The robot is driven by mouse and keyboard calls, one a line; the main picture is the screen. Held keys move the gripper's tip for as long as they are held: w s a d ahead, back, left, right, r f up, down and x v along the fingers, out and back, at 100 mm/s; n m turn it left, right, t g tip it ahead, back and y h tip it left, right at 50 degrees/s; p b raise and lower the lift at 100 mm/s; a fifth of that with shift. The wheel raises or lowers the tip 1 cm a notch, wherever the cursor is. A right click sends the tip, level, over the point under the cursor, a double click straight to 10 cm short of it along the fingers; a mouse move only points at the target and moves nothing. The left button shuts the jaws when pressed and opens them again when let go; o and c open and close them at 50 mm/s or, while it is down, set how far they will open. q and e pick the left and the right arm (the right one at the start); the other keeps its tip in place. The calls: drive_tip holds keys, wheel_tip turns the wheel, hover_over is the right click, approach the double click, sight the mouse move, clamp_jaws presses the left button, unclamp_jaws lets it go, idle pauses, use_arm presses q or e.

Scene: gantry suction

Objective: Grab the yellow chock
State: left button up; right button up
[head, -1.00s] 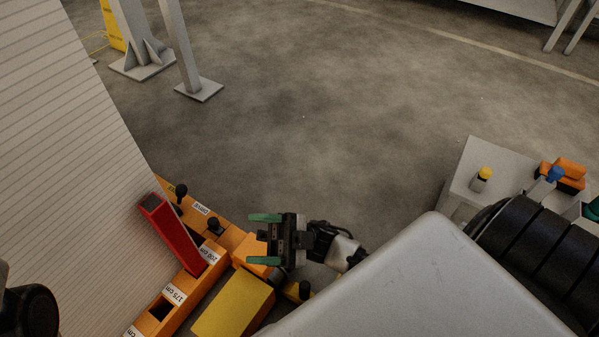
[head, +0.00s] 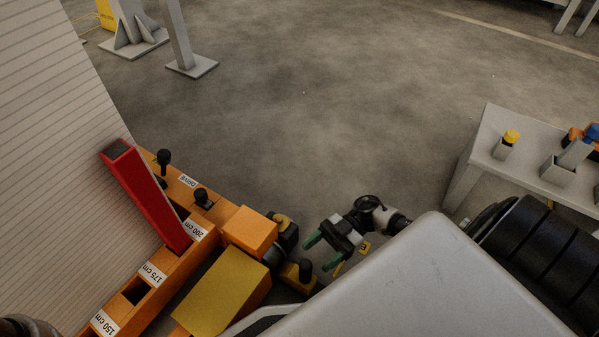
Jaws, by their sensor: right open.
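My right gripper (head: 323,250) has green fingertips, which are apart with nothing between them. It is right of an orange machine and points left. A small yellow-orange piece with a black knob (head: 297,273) is just left of the fingertips, with a gap that is hard to judge. A larger yellow block (head: 222,291) lies further left beside the slotted orange beam. I cannot tell for sure which yellow piece is the chock. My left gripper is not in view.
A red lever (head: 150,190) stands tilted in the orange beam (head: 155,275) marked in cm. An orange block (head: 250,231) and black knobs are close by. A grey table (head: 480,150) with small holders stands at right. Open floor (head: 320,120) lies beyond.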

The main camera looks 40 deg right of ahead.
sight(304, 270)
drive_tip(key=a+b, duration=0.2)
drive_tip(key=a, duration=0.1)
drive_tip(key=s+a+b, duration=0.1)
drive_tip(key=a, duration=0.1)
drive_tip(key=shift+f+b, duration=0.25)
drive_tip(key=shift+b, duration=0.1)
drive_tip(key=shift+a+r, duration=0.1)
drive_tip(key=shift+a, duration=0.15)
drive_tip(key=shift+c, duration=0.2)
clamp_jaws()
